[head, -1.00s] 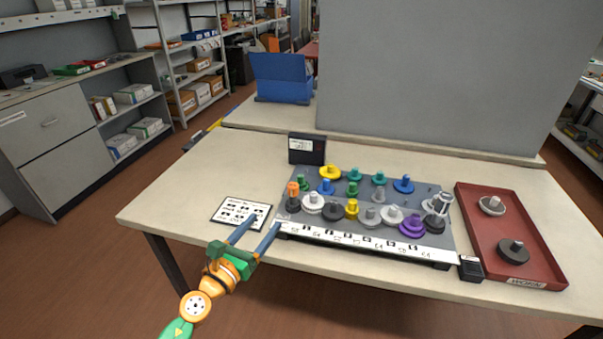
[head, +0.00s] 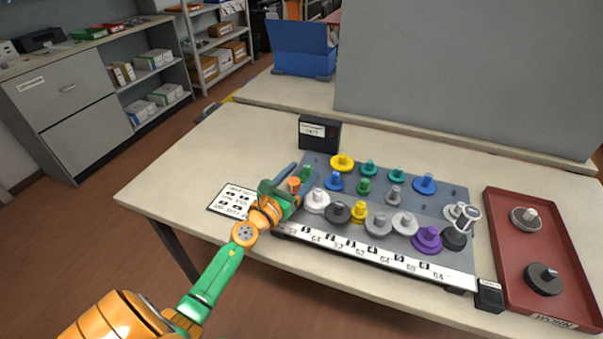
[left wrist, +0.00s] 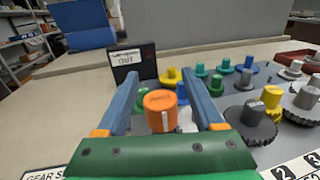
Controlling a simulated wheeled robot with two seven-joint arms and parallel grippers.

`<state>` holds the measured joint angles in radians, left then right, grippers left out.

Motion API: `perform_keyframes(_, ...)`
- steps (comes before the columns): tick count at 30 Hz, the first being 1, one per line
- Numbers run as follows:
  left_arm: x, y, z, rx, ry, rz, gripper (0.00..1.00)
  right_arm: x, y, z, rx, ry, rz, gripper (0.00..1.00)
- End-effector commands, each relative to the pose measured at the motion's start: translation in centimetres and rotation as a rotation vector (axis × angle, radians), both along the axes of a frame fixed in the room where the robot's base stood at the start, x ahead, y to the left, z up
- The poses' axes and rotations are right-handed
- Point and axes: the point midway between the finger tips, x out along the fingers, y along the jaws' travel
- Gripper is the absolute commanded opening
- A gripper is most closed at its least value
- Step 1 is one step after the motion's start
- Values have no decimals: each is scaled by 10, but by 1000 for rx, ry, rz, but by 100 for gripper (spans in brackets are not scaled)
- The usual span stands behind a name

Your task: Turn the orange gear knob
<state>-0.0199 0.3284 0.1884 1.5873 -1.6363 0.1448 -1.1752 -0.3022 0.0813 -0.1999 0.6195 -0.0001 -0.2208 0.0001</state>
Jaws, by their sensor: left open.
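The orange gear knob (head: 294,184) stands upright at the left end of the grey gear board (head: 334,162). It also shows in the left wrist view (left wrist: 161,110), near the middle. My left gripper (head: 304,171) is open, with its two blue fingers on either side of the orange knob. In the left wrist view my left gripper (left wrist: 162,76) has the knob between the fingers, with a visible gap on each side. The lower part of the knob and its base are hidden behind my gripper. My right gripper is not in view.
Several coloured gears crowd the board, including a white gear (head: 317,200) and a green gear (head: 306,173) close to my gripper. A black display box (head: 319,133) stands behind. A printed card (head: 232,199) lies left. A red tray (head: 558,250) with two gears lies right.

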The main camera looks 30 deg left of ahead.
Motion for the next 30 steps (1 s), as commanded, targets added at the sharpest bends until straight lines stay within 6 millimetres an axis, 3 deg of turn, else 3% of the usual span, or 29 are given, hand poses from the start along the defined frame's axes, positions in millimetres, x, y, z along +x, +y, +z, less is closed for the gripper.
perform_keyframes(8, 3, 0, 0, 0, 1, 0, 69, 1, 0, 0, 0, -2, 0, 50)
perform_keyframes(15, 2, 0, 0, 0, 1, 0, 4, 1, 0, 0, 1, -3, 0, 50)
perform_keyframes(16, 2, 0, 0, 0, 1, 0, 0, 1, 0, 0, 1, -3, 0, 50)
perform_keyframes(23, 2, 0, 1, -1, 1, 11, 0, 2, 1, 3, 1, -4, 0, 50)
perform_keyframes(30, 2, 2, 4, -13, 0, 113, 0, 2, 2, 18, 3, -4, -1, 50)
